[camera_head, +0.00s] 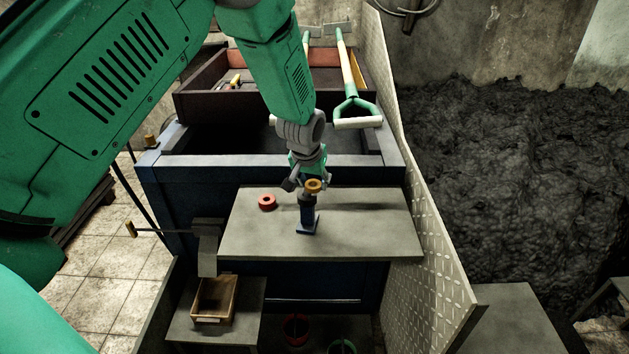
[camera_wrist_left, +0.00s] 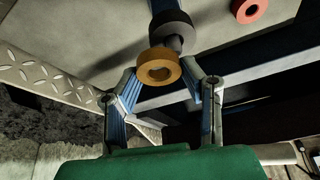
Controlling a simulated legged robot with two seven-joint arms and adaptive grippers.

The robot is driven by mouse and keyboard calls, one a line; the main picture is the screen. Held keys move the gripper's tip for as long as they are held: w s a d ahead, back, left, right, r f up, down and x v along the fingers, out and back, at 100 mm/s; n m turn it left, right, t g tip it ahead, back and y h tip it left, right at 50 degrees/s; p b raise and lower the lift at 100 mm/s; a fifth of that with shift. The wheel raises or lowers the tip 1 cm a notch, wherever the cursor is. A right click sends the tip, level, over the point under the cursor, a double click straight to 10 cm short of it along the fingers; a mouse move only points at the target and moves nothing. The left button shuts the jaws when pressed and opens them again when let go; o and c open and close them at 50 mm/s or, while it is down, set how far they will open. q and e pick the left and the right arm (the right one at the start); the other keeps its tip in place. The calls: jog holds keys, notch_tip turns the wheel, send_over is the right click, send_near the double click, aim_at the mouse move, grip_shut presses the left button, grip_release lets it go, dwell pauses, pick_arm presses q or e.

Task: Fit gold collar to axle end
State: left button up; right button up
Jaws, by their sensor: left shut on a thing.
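The gold collar (camera_head: 313,186) is a thick ring held above the grey table. It also shows in the left wrist view (camera_wrist_left: 158,67) between my fingertips. My left gripper (camera_head: 304,183) is shut on it; its fingers show in the left wrist view (camera_wrist_left: 161,82). A blue stand (camera_head: 307,220) on the table bears a dark grey axle (camera_wrist_left: 181,43) with a wide dark disc (camera_wrist_left: 170,27). The axle end is close beside the collar, partly hidden by it. I cannot tell whether the collar is around the axle. My right gripper is not in view.
A red collar (camera_head: 267,203) lies on the grey table (camera_head: 375,230), left of the stand. A wooden box (camera_head: 214,299) sits on a lower shelf. A tread-plate panel (camera_head: 428,225) rises along the table's right side. The table's right half is clear.

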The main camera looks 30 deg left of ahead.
aim_at(307, 184)
pick_arm(q)
jog(key=shift+a+f+b, duration=0.3)
jog(key=shift+a+f, duration=0.5)
jog(key=shift+d+f, duration=0.3)
jog(key=shift+d, duration=0.3)
jog(key=shift+f+b, duration=0.15)
jog(key=shift+b, duration=0.2)
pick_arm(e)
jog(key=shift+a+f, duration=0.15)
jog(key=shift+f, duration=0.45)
pick_arm(q)
jog(key=shift+a+f, duration=0.1)
jog(key=shift+f, duration=0.05)
jog(key=o, duration=1.1)
jog(key=shift+a, duration=0.4)
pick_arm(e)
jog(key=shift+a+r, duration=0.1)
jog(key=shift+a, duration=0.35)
pick_arm(q)
jog(key=shift+s+d+r, duration=0.1)
jog(key=shift+d+r, duration=0.15)
jog(key=shift+r, duration=0.15)
jog(key=shift+a+v, duration=0.15)
jog(key=shift+v, duration=2.55)
jog(key=shift+a+v, duration=0.2)
jog(key=shift+v, duration=2.5)
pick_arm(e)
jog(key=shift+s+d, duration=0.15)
